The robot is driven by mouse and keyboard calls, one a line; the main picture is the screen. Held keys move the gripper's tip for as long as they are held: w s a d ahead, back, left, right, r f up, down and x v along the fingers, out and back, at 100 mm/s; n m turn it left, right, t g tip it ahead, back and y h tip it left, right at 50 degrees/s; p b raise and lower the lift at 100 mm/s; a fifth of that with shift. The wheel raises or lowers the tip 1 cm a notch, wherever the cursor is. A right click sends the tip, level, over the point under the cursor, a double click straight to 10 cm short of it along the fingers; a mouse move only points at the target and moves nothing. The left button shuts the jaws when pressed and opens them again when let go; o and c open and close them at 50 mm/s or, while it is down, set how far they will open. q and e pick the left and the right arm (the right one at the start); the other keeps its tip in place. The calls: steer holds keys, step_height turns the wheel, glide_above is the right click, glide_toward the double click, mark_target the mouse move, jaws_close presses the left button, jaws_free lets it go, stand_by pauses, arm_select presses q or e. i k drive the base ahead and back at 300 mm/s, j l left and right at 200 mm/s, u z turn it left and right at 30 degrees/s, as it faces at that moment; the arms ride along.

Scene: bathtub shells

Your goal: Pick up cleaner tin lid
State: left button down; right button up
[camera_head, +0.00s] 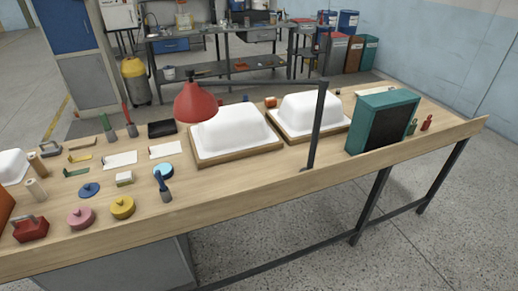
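Several round items that look like tins or lids sit at the left of the wooden bench. A flat blue disc with a small knob (90,189) lies on the bench top. A pink round tin (80,218) with a knobbed top is in front of it. A yellow round tin (122,207) with a similar top stands to the right of the pink one. A light-blue round piece (163,170) lies behind a dark blue brush-like tool (164,188). I cannot tell which of these is the cleaner tin lid. Neither of my grippers is in view.
The bench (240,192) has a clear front strip. Two white tub shells (233,133) (311,112) sit on wooden boards. A red lamp (196,102) hangs from a dark post (317,125). A teal box (383,122) stands right, a red-handled item (31,229) left.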

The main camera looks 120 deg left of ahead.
mark_target(88, 190)
steer(key=z, duration=3.3)
